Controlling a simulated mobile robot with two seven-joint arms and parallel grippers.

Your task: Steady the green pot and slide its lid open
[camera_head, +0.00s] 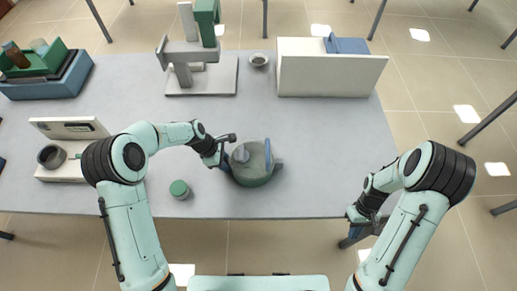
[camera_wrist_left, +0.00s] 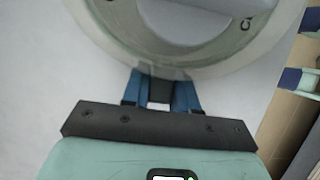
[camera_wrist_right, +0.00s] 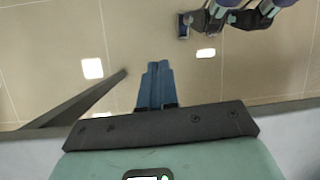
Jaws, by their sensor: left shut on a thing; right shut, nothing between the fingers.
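The green pot (camera_head: 252,177) stands on the table near its front middle.
A small green-topped jar (camera_head: 179,189) stands left of the pot. A grey stand device (camera_head: 205,75) and a small bowl (camera_head: 259,60) are behind, with a white box (camera_head: 330,75) back right. A white machine with a dark cup (camera_head: 51,156) is at left.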

